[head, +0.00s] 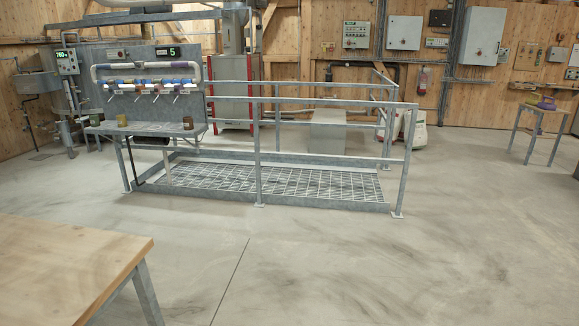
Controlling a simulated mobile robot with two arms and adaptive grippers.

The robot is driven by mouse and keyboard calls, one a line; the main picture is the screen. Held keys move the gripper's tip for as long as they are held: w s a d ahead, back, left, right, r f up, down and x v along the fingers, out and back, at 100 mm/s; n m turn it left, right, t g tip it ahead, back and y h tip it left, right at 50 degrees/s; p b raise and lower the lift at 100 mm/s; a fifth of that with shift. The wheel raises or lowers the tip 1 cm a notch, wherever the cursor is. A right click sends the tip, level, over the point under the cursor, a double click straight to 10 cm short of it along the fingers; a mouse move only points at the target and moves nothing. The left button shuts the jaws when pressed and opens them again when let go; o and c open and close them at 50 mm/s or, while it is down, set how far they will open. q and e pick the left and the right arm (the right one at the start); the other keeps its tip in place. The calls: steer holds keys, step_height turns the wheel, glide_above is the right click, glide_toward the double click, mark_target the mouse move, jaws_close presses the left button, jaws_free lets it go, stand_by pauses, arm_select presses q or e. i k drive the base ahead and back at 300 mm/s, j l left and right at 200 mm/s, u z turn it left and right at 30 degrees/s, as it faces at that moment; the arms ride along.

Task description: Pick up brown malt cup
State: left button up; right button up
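A small brown cup (188,122) stands at the right end of a grey metal bench (150,129) across the room, at the left of the head view. It is too small to tell whether it is the malt cup. A yellowish-olive cup (121,120) stands further left on the same bench. Neither of my grippers shows in the head view.
A grated floor pit (260,183) with grey railings (335,158) adjoins the bench on its right. A wooden table (65,268) fills the near left corner. A small table (541,108) with purple and yellow items stands far right. Open concrete floor lies in the middle and right.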

mark_target(187, 121)
steer(key=i+l+z, duration=0.15)
steer(key=i, duration=1.8)
steer(key=i+j+u, duration=0.2)
steer(key=i+u, duration=0.6)
steer(key=i, duration=0.25)
steer(key=i+l+u, duration=0.1)
steer(key=i+u, duration=0.3)
steer(key=i+l+u, duration=0.4)
steer(key=i, duration=0.25)
steer(key=i+j+u, duration=0.25)
steer(key=i+u, duration=0.25)
steer(key=i, duration=0.3)
steer(key=i+l+u, duration=0.1)
steer(key=i+u, duration=0.4)
steer(key=i, duration=0.3)
steer(key=i+z, duration=0.4)
steer(key=i+j+z, duration=0.15)
steer(key=z, duration=0.25)
steer(key=i+j+z, duration=0.55)
steer(key=z, duration=0.2)
steer(key=i, duration=0.1)
